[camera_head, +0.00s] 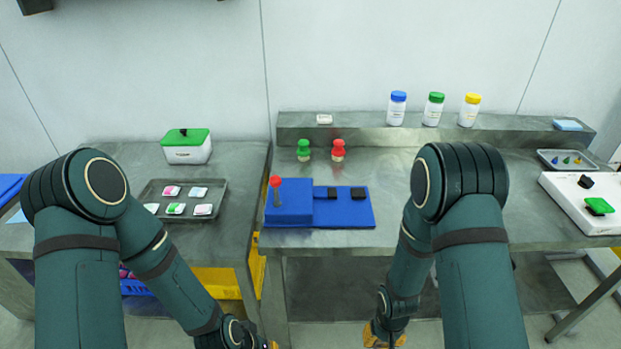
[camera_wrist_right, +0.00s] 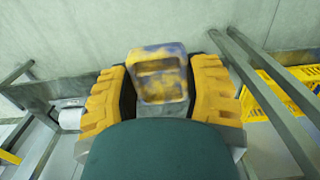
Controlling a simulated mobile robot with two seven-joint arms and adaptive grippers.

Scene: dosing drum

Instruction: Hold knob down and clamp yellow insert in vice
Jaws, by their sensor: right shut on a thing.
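A blue fixture (camera_head: 344,214), which looks like the vice, stands at the front of the middle table. It has a raised block at its left with a red-knobbed lever (camera_head: 275,182) and two black blocks on its low part. My right gripper (camera_head: 384,338) hangs low in front of the table, at the bottom edge of the head view. In the right wrist view its yellow fingers (camera_wrist_right: 161,88) are shut on the yellow insert (camera_wrist_right: 158,73), which is mottled with blue-grey.
A green peg (camera_head: 303,150) and a red peg (camera_head: 338,150) stand behind the fixture. A grey tray (camera_head: 219,211) of small packets is at left, and a white panel (camera_head: 583,204) with a green button at right. Bottles line the back shelf (camera_head: 360,131).

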